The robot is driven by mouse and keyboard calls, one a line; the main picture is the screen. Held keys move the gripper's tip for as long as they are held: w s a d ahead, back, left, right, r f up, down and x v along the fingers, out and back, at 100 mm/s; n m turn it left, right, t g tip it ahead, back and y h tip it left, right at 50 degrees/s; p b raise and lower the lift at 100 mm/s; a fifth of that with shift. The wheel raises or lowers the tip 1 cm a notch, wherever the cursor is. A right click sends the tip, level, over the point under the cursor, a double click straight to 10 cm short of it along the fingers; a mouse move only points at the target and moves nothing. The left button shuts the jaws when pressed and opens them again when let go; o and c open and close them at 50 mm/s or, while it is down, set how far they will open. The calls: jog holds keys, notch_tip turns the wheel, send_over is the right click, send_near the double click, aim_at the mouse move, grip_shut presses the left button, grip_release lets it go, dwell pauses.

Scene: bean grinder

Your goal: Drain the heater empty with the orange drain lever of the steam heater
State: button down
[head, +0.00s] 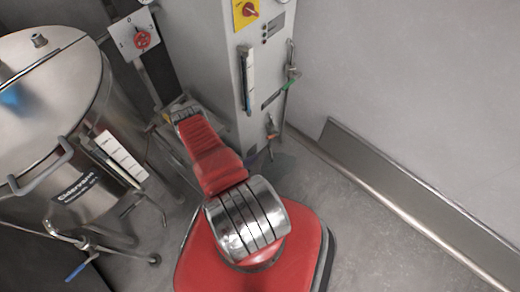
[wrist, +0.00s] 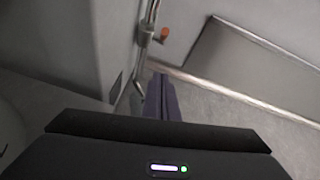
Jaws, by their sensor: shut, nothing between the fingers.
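The steam heater (head: 205,60) is the tall pale cabinet at the top middle of the head view. Its orange drain lever (head: 272,135) shows small, low on the cabinet's right side. In the wrist view the orange lever (wrist: 165,34) sticks out to the right from a metal valve on a vertical pipe. My gripper (wrist: 160,82) is shut and empty, its fingers pointing up toward the valve. The fingertips appear below the lever in the picture, with a gap between; the depth is hard to judge. In the head view my red arm reaches toward the heater's foot, and the fingers are not clear.
A steel tank (head: 55,90) with a blue-handled pipe (head: 78,270) stands at left. A metal skirting (head: 400,185) runs along the right wall. The floor at right is clear.

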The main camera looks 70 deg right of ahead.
aim_at(273, 136)
jog(key=s+d, duration=0.3)
jog(key=d, duration=0.8)
jog(key=shift+s+f, duration=0.25)
jog(key=shift+f, duration=0.15)
jog(key=shift+r, duration=0.15)
dwell(0.5)
jog(key=shift+r+y, duration=0.1)
jog(key=shift+y, duration=0.3)
